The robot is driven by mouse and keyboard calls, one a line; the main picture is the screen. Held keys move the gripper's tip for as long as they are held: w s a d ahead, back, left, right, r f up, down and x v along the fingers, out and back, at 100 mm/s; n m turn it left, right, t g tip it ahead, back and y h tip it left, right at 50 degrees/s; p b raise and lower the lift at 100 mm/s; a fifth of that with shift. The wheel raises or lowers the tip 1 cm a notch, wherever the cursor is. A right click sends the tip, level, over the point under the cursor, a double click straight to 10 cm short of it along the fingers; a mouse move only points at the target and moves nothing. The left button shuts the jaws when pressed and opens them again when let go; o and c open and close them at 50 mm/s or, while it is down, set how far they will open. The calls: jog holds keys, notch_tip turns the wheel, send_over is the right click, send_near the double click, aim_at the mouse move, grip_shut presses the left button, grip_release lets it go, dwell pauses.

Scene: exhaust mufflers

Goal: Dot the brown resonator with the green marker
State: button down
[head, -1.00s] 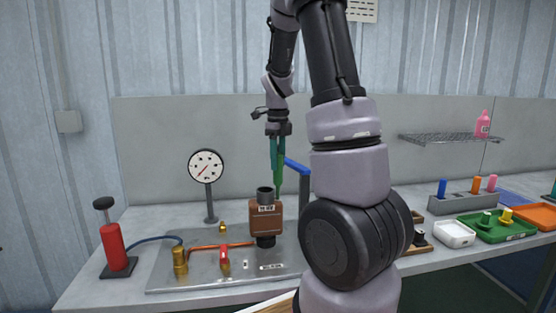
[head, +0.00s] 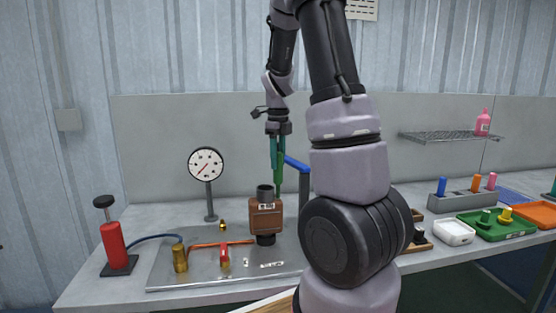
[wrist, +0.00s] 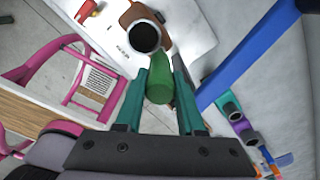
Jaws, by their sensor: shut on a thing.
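The brown resonator (head: 266,215) stands upright on the grey plate, with a dark pipe end at top and bottom and a small white label on its front. In the wrist view its brown body (wrist: 128,14) and open dark pipe mouth show just beyond the fingertips. My gripper (head: 277,165) is shut on the green marker (wrist: 160,85), which points down. In the head view the marker's lower end (head: 280,187) hangs beside the resonator's top pipe, to the right of it. Whether the tip touches the brown body cannot be told.
A blue lever (head: 297,164) stands close behind and right of my gripper. A dial gauge (head: 206,164), red hand pump (head: 113,245) and brass fittings (head: 180,258) are to the left. A marker holder (head: 465,203), white dish (head: 454,233) and green tray (head: 497,229) are at right.

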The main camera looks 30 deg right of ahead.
jog(key=shift+r, duration=3.45)
